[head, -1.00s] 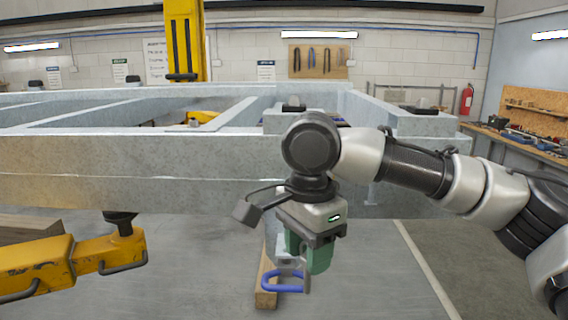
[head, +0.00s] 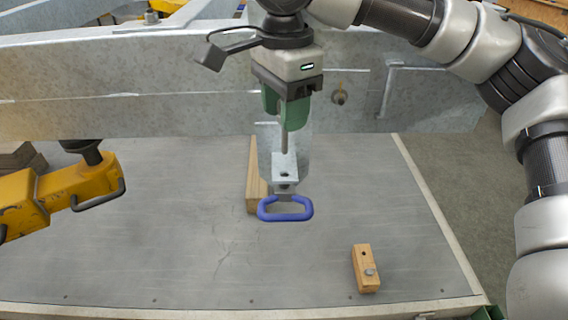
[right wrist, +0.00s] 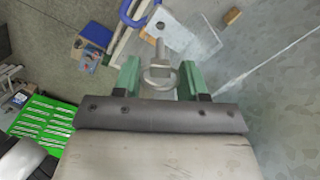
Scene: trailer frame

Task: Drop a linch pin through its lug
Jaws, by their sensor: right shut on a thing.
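My right gripper (head: 286,100) has green fingers and points down. It is shut on the linch pin (head: 284,140), a grey metal pin whose shank hangs straight down. In the right wrist view the pin's ring (right wrist: 160,77) sits between the green fingertips (right wrist: 162,80). The lug (head: 285,162) is a galvanised bracket with a dark hole, under the beam. The pin's lower end shows just above the lug's hole in the picture, apparently clear of it; the exact gap is hard to tell. A blue handle (head: 285,215) is just below the lug. My left gripper is not in view.
The galvanised trailer beam (head: 130,95) runs close behind my right gripper. A wooden block with a metal piece (head: 364,270) lies at the front right. A yellow machine part (head: 60,190) is at the left. Much of the grey floor is bare.

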